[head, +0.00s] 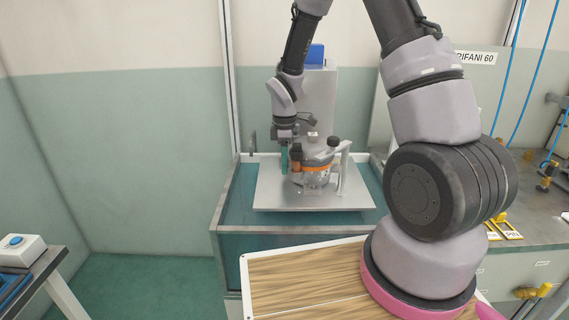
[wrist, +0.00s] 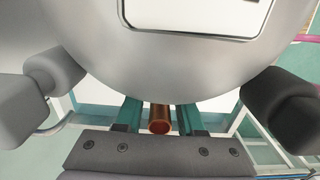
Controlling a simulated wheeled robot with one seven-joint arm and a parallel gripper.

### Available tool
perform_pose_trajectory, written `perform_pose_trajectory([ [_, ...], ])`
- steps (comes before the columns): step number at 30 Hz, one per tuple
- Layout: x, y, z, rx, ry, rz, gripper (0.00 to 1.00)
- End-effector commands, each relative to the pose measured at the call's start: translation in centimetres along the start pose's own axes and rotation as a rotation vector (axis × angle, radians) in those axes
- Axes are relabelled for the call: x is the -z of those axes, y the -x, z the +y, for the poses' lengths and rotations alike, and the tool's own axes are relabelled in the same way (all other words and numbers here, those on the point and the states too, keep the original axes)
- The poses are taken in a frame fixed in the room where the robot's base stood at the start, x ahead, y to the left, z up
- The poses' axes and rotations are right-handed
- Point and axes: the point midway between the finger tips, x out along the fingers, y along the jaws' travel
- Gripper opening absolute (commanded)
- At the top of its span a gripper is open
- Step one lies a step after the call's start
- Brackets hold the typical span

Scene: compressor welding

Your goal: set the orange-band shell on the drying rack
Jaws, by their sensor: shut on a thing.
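The orange-band shell (head: 313,168), a rounded grey metal body with dark knobs, is upright above the grey metal plate (head: 268,195) over a teal tank. I cannot tell whether it touches the plate. My gripper (head: 291,160) is at its left side, teal fingers shut on a copper stub of the shell. In the wrist view the copper stub (wrist: 160,118) lies between both fingers, and the shell's grey body (wrist: 190,70) with a white label fills the upper picture. I cannot make out a drying rack for sure in either view.
The tank rim (head: 290,229) surrounds the plate. A wood-grain board (head: 305,278) with a white edge lies in front. A grey bench (head: 540,222) with yellow items stands right. A white button box (head: 20,250) sits on the left table. Green floor between is clear.

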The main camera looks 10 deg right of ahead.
Motion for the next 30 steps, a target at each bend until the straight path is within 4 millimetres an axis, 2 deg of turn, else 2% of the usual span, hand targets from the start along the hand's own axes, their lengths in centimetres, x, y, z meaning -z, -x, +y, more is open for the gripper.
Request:
perform_pose_trajectory([
  [17,0.00,0.04,0.03,-0.001,0.000,0.000,0.00],
  [18,0.02,0.08,0.06,-0.002,0.000,0.001,0.26],
  [20,0.02,0.07,0.06,-0.002,0.000,0.001,0.03],
  [21,0.02,0.07,0.06,-0.002,0.000,0.001,0.00],
  [30,0.02,0.04,0.04,-0.001,0.000,0.000,0.00],
])
